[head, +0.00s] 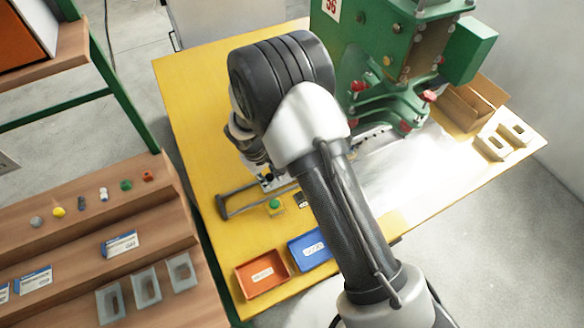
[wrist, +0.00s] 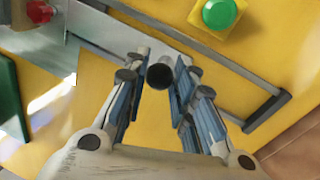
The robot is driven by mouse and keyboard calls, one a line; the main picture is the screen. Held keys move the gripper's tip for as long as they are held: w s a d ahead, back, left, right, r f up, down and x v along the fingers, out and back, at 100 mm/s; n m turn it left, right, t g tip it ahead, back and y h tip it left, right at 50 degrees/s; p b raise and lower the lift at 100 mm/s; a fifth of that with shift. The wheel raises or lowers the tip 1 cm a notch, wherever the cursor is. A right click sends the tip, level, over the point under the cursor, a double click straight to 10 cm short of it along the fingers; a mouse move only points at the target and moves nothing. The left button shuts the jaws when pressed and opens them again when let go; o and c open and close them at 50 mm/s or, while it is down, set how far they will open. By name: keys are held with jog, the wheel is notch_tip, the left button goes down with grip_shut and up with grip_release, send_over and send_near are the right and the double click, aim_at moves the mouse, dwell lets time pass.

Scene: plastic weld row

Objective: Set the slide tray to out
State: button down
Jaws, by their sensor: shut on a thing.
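The slide tray shows in the wrist view as a flat grey metal plate (wrist: 85,50), running off the upper left. A dark round knob (wrist: 160,76) at its near side sits between my fingers. My gripper (wrist: 158,85) is shut on this knob, with blue-padded fingers on both sides of it. Dark grey guide rails (wrist: 215,45) run along the yellow table to an end bar at the right. In the head view my gripper (head: 268,180) is low over the rails (head: 225,208), partly hidden by my arm. Most of the tray is hidden there too.
A green button (head: 275,204) stands beside the rails, near orange (head: 262,274) and blue (head: 310,248) bins. The green press (head: 385,60) stands behind on the yellow table (head: 195,110). A wooden stepped rack (head: 70,250) is at the left.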

jog(key=s+a, duration=0.1)
jog(key=a, duration=0.3)
jog(key=s+a, duration=0.2)
jog(key=a, duration=0.2)
jog(key=s+a+b, duration=0.1)
jog(key=s+a, duration=0.1)
jog(key=a, duration=0.2)
jog(key=shift+a, duration=0.1)
jog(key=c, duration=1.4)
grip_release()
jog(key=shift+s+a, duration=0.1)
jog(key=shift+a, duration=0.05)
jog(key=shift+c, duration=0.2)
jog(key=shift+o, duration=0.6)
jog(key=shift+r, duration=0.1)
notch_tip(320, 180, up, 12)
jog(key=s+a, duration=0.1)
jog(key=shift+a+f, duration=0.2)
jog(key=shift+a, duration=0.15)
jog(key=shift+s, duration=0.1)
